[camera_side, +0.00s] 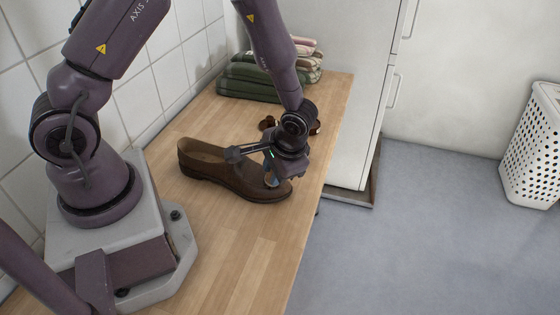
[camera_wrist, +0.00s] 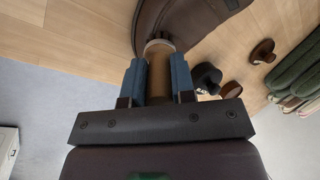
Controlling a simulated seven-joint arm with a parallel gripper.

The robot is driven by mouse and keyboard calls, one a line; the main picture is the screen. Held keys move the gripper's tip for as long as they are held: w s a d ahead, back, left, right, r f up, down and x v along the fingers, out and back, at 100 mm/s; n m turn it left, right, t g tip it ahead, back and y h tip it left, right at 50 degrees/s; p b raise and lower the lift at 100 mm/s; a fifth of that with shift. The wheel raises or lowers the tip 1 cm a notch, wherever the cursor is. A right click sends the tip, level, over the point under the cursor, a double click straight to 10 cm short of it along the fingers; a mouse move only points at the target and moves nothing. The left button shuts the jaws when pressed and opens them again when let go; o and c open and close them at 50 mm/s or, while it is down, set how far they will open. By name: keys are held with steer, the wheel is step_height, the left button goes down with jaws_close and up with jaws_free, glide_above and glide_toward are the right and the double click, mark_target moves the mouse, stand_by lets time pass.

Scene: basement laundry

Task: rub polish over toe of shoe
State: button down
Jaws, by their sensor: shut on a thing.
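A brown leather shoe (camera_side: 213,168) lies on the wooden worktop, its toe pointing right toward the front edge. It also shows at the top of the wrist view (camera_wrist: 185,15). My gripper (camera_side: 270,178) is right at the toe, tilted down over it. In the wrist view its blue fingers (camera_wrist: 160,78) are shut on a tan, wood-coloured round handle (camera_wrist: 158,72), one finger on each side. The handle's far end overlaps the shoe toe there. I cannot make out any polish.
Several small brown and black knobbed pieces (camera_wrist: 262,52) lie on the worktop (camera_side: 225,240) behind my gripper. Folded green and pink towels (camera_side: 250,82) are stacked at the back. A tiled wall is left, a white appliance (camera_side: 350,90) behind, a white basket (camera_side: 530,150) far right.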

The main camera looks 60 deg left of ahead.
steer(key=shift+s+d+f, duration=0.1)
steer(key=shift+s+d, duration=0.4)
step_height(320, 180, up, 9)
steer(key=shift+a, duration=0.1)
stand_by(0.6)
